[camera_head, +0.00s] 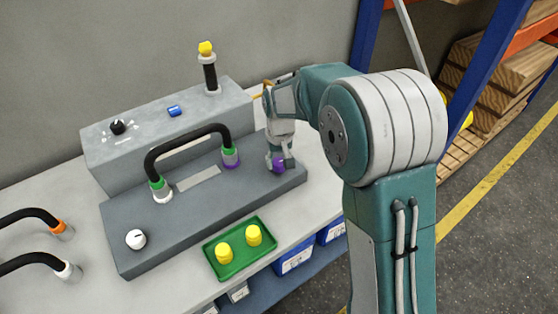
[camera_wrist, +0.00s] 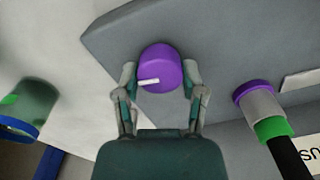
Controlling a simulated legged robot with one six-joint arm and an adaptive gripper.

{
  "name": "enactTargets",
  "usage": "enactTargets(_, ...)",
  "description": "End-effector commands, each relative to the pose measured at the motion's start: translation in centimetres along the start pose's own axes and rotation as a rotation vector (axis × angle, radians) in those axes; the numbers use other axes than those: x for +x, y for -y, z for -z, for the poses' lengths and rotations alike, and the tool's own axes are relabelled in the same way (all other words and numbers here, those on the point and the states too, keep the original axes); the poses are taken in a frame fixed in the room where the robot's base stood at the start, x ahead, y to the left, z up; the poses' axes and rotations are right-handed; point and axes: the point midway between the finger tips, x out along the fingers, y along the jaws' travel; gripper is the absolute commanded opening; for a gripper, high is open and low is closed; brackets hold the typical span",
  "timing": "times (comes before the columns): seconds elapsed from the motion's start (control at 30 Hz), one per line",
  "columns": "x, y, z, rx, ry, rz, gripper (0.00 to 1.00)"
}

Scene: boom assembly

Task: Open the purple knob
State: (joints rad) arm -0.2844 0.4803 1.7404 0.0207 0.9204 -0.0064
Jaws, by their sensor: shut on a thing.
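The purple knob (camera_head: 278,164) sits on the right end of the grey lower box. In the wrist view the purple knob (camera_wrist: 160,68) shows from above, with a white pointer line on its face toward the lower left. My gripper (camera_head: 280,160) comes down on it from above in the head view. In the wrist view my gripper (camera_wrist: 160,85) has one finger on each side of the knob, shut on it. The fingers hide part of the knob in the head view.
A black hose handle (camera_head: 188,143) with green and purple collars arches beside the knob. A green tray (camera_head: 240,262) with yellow caps lies in front. A white knob (camera_head: 136,239) is at the box's left end. A taller grey box (camera_head: 105,155) stands behind.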

Motion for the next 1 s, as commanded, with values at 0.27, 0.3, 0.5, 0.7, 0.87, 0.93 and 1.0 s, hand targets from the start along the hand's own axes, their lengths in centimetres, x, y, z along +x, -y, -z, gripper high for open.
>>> enactTargets(0.27,0.1,0.0,0.0,0.0,0.001,0.0,0.88)
enactTargets(0.3,0.1,0.0,0.0,0.0,0.001,0.0,0.88)
enactTargets(0.5,-0.1,0.0,0.0,0.0,0.0,0.0,0.88)
enactTargets(0.7,-2.6,0.0,0.1,0.001,-0.005,0.0,0.88)
enactTargets(0.87,-6.0,0.1,0.1,0.0,-0.004,0.0,0.88)
enactTargets(0.93,-7.5,0.1,0.1,0.0,-0.004,0.0,0.88)
enactTargets(1.0,-8.8,0.1,0.2,0.0,-0.004,0.0,0.88)
